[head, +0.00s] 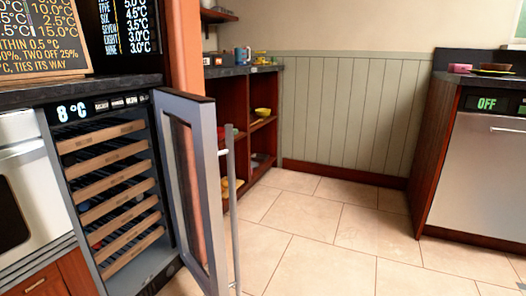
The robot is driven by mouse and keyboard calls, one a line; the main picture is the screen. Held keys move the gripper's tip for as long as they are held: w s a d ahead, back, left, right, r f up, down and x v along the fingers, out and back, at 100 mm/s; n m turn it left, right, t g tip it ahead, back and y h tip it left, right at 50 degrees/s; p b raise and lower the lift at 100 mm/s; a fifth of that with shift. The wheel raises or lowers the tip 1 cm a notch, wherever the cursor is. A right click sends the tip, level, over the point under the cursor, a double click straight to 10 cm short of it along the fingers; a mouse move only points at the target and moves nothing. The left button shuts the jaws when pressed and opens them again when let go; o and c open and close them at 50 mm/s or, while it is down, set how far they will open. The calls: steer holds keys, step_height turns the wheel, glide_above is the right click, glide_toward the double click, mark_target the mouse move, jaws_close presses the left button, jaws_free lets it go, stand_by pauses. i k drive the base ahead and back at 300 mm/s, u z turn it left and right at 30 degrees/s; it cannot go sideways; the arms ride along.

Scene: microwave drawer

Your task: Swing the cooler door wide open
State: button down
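The cooler (107,190) stands at the left under the dark counter, with several wooden-fronted shelves inside and a display reading 8 °C. Its grey-framed glass door (192,185) is hinged on the right side and stands well open, swung out toward me. A long vertical bar handle (233,215) runs down the door's outer face, on the right. The door hides part of the shelf unit behind it. My gripper is not in view.
Tiled floor (345,235) is clear from the door to the dishwasher (475,185) at the right. An open wooden shelf unit (263,140) stands behind the door. A microwave drawer or oven front (22,200) adjoins the cooler on the left.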

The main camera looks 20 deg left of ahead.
mark_target(198, 110)
steer(key=z, duration=0.25)
steer(key=i, duration=0.65)
steer(key=u, duration=2.05)
